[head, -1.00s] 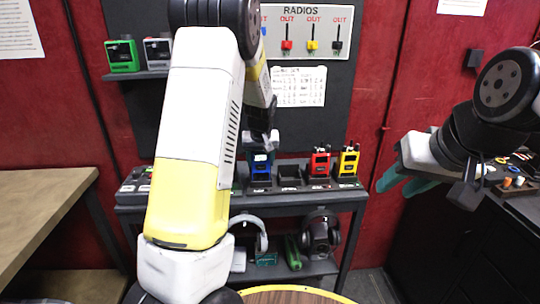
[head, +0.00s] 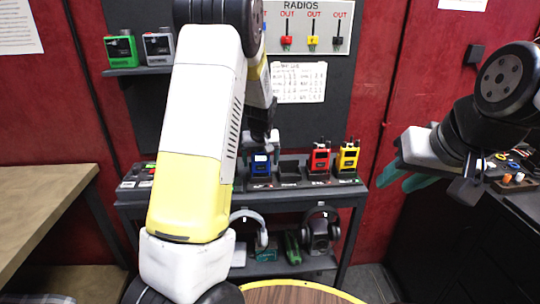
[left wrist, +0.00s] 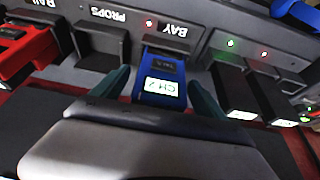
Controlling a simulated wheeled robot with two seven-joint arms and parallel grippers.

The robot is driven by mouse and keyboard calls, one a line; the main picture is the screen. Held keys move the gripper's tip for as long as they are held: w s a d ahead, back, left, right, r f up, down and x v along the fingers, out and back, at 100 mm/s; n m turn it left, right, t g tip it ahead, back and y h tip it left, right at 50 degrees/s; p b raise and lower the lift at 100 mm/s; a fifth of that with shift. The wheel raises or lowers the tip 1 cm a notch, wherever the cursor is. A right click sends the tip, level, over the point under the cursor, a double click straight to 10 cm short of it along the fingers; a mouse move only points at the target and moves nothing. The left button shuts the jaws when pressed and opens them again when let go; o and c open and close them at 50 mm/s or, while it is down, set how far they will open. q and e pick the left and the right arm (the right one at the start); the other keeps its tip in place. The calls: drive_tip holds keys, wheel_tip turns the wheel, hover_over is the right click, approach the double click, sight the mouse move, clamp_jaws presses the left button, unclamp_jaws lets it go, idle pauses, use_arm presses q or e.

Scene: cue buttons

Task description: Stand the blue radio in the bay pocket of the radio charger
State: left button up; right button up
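The blue radio (head: 261,166) stands in a pocket of the radio charger (head: 289,186) on the shelf. In the left wrist view the blue radio (left wrist: 160,84) is at the pocket labelled BAY, its screen facing the camera. My left gripper (left wrist: 160,82) has one teal finger on each side of the radio, with narrow gaps showing, so it looks open around it. In the head view my left gripper (head: 264,147) is above and partly in front of the radio. The pocket's inside is hidden. My right gripper (head: 402,182) is open and empty at the right, away from the charger.
An empty pocket (head: 289,171) labelled PROPS is beside the blue radio, then a red radio (head: 319,159) and a yellow radio (head: 347,158). Green and grey radios (head: 121,49) sit on a wall shelf. Headphones (head: 250,222) hang below the charger. A wooden table (head: 45,205) is at left.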

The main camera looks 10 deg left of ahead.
use_arm(q)
drive_tip(key=v, duration=0.8)
drive_tip(key=shift+s+r, duration=0.1)
drive_tip(key=shift+s, duration=0.05)
drive_tip(key=s+d+r+m+h, duration=0.1)
drive_tip(key=s+r, duration=0.3)
drive_tip(key=s, duration=0.6)
drive_tip(key=s+d+r+m+t+h, duration=0.1)
drive_tip(key=s+r, duration=0.3)
drive_tip(key=s, duration=0.6)
drive_tip(key=s+d+r+m+h, duration=0.1)
drive_tip(key=s+d+r, duration=0.1)
drive_tip(key=s, duration=0.7)
drive_tip(key=shift+s+r+m+t, duration=0.4)
drive_tip(key=shift+r, duration=0.5)
